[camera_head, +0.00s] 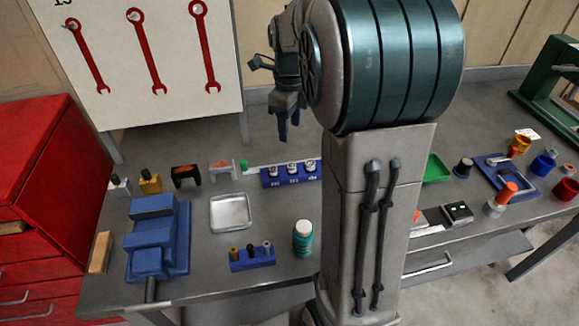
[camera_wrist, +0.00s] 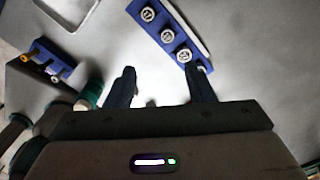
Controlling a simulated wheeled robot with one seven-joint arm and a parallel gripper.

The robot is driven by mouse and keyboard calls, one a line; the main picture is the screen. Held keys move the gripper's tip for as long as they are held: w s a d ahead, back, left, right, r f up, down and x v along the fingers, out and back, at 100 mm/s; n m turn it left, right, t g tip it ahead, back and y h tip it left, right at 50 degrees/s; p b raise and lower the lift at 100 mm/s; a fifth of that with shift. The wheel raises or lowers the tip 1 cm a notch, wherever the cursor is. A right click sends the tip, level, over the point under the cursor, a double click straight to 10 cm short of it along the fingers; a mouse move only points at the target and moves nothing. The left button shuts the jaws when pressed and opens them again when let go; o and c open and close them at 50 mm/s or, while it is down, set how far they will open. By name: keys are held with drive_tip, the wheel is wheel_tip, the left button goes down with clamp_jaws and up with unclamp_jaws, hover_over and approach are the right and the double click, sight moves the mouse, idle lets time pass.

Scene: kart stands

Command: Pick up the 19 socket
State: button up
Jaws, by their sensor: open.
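A blue rack (camera_head: 291,181) on the workbench holds three visible metallic sockets, the left one (camera_head: 271,171), the middle one (camera_head: 292,168) and the right one (camera_head: 310,166). The labels on its front are too small to read, so I cannot tell which is the 19 socket. In the wrist view the rack (camera_wrist: 158,24) runs diagonally at the top, with the sockets (camera_wrist: 168,35) seen from above. My gripper (camera_wrist: 161,76) is open and empty. Its right fingertip appears near the rack's lower end and partly hides it. In the head view my gripper (camera_head: 285,128) hangs above and behind the rack.
A second blue rack (camera_head: 252,262) with several small pegs and a teal bottle (camera_head: 303,241) stand at the front. A metal tray (camera_head: 231,213) and blue vise (camera_head: 158,240) are left. A red cabinet (camera_head: 45,150) stands far left. My arm hides the bench's middle.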

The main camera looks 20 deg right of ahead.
drive_tip(key=m, duration=0.1)
hover_over(292, 165)
drive_tip(key=f, duration=0.9)
drive_tip(key=shift+s+a, duration=0.1)
drive_tip(key=shift+a, duration=0.1)
drive_tip(key=shift+d+f+p, duration=0.2)
drive_tip(key=shift+f+p, duration=0.45)
drive_tip(key=shift+f, duration=1.95)
clamp_jaws()
